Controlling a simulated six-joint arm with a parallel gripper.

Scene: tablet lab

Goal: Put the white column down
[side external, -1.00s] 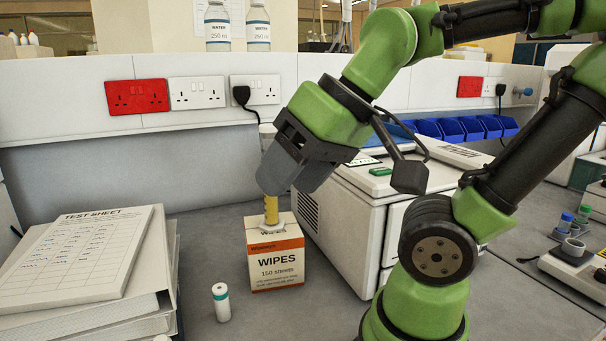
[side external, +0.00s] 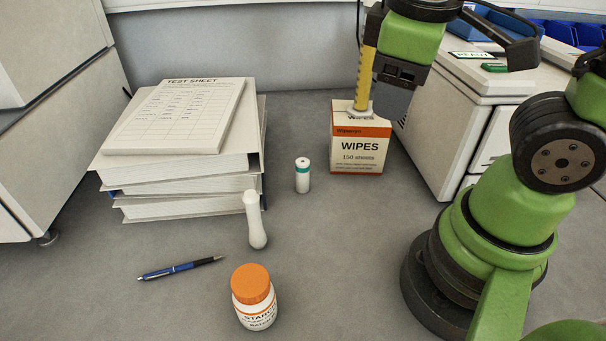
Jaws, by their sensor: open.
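A tall yellow column with a pale flared foot (side external: 364,80) stands upright on top of the wipes box (side external: 359,155); its upper end is cut off by the frame. A short white cylinder with a teal band (side external: 302,177) stands upright on the bench, left of the box. I cannot tell for sure which of these is the white column. My gripper (side external: 388,95) is open, just right of the tall column and above the box's right side. Its fingers are dark and partly hidden, and I cannot tell whether they touch the column.
A white pestle-like piece (side external: 255,219) is beside a stack of binders (side external: 185,180) with a test sheet (side external: 178,115) on top. A blue pen (side external: 180,268) and an orange-capped jar (side external: 254,297) are nearer. A white machine (side external: 465,110) stands at right. The bench front left is bare.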

